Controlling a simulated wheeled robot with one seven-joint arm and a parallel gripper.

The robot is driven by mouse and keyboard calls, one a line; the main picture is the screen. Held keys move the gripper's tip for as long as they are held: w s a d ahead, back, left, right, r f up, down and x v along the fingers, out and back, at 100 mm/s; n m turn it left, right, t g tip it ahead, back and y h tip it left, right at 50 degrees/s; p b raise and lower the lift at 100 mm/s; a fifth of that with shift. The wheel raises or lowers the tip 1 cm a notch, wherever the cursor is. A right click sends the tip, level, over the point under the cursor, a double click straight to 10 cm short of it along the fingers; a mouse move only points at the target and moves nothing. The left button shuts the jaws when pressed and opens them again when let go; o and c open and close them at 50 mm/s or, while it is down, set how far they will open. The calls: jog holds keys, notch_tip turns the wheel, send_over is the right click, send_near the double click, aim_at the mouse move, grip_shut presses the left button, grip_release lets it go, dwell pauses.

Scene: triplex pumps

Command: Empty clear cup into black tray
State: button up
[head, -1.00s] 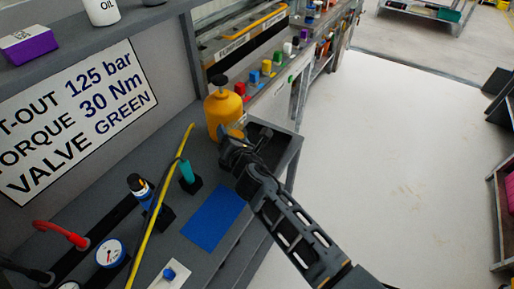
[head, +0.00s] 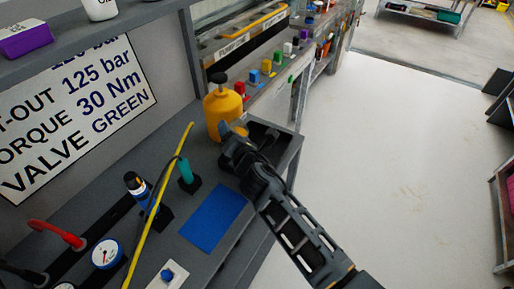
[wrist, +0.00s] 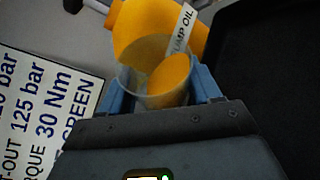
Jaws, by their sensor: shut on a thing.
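A clear cup (wrist: 136,82) sits between the blue fingers of my gripper (wrist: 158,88) in the wrist view, and the gripper is shut on it. The cup looks tilted, and an orange-yellow patch like oil shows inside it. In the head view my gripper (head: 235,142) is at the left side of the black tray (head: 284,148), close to the yellow pump-oil container (head: 221,108). The tray's dark surface fills the right of the wrist view (wrist: 275,70). My gripper and arm hide part of the tray. I cannot tell whether any liquid is leaving the cup.
The yellow container, with a black top, stands right behind my gripper. A blue mat (head: 214,217), a teal-handled tool (head: 186,172), a yellow hose (head: 150,225) and a gauge (head: 106,253) are on the grey bench.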

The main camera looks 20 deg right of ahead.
aim_at(237, 119)
jog(key=shift+d+r+m+t+y+b, duration=0.15)
jog(key=shift+r+m+t+b, duration=0.35)
jog(key=shift+m+b, duration=1.1)
jog(key=shift+r+m+t+y+b, duration=0.15)
jog(key=shift+r+m+t+b, duration=0.4)
jog(key=shift+b, duration=1.95)
jog(key=shift+s+d+r+m+t+b, duration=0.25)
jog(key=shift+s+d+m+b, duration=0.1)
jog(key=shift+d+m+b, duration=0.4)
dwell(0.3)
jog(key=shift+d+f+m+t+b, duration=0.1)
jog(key=shift+f+m+t+b, duration=0.45)
jog(key=shift+b, duration=1.95)
jog(key=shift+m+b, duration=0.4)
jog(key=shift+m, duration=0.15)
jog(key=r+p, duration=0.1)
jog(key=p, duration=0.2)
jog(key=shift+r+n+g, duration=0.2)
jog(key=shift+n+g, duration=0.05)
jog(key=shift+n, duration=0.15)
jog(key=n+p, duration=0.1)
jog(key=p, duration=0.2)
jog(key=shift+r+g, duration=0.3)
jog(key=shift+w+a+f+n+g+p, duration=0.15)
jog(key=shift+a+f+n+p, duration=0.15)
jog(key=shift+a+n+p, duration=0.2)
jog(key=shift+w+a+f+n+g+p, duration=0.15)
jog(key=shift+a+f+n+p, duration=0.15)
jog(key=shift+n+p, duration=0.2)
jog(key=shift+f, duration=0.15)
